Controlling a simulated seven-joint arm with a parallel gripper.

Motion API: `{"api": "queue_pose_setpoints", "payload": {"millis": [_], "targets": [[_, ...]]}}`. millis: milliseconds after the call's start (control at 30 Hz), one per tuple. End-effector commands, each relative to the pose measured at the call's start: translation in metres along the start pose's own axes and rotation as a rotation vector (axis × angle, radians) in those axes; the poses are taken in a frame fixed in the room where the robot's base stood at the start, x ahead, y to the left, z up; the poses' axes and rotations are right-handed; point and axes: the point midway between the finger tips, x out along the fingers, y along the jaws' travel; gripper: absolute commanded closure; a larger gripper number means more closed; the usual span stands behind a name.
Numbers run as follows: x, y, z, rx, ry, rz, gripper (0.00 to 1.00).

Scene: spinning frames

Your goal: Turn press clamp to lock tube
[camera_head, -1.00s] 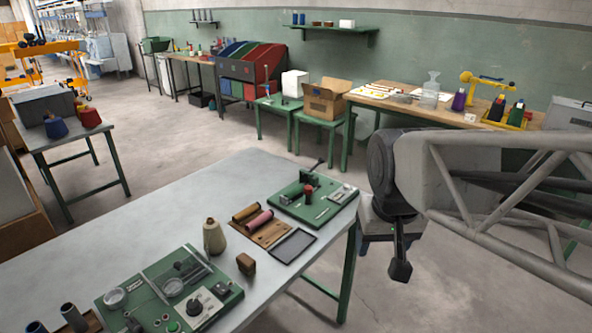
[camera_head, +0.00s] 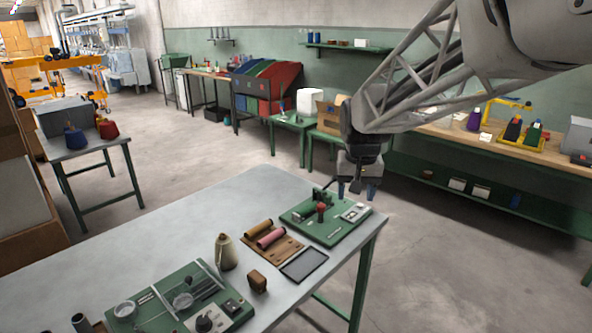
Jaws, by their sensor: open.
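A wooden board with a brown roll (camera_head: 258,228) and a pink roll (camera_head: 271,238), a black tray (camera_head: 304,265), a brown block (camera_head: 257,281) and a beige cone (camera_head: 225,252) lie left of the plate. Another green device board (camera_head: 165,318) is nearer. The grey tabletop (camera_head: 150,235) is clear at left.

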Motion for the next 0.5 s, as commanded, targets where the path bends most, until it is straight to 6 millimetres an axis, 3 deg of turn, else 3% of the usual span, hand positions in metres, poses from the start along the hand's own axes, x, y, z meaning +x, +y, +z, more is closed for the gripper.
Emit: {"api": "queue_pose_setpoints", "payload": {"millis": [500], "targets": [[0.055,-0.029,-0.114,0.037,-0.05,0.005,0.4]]}}
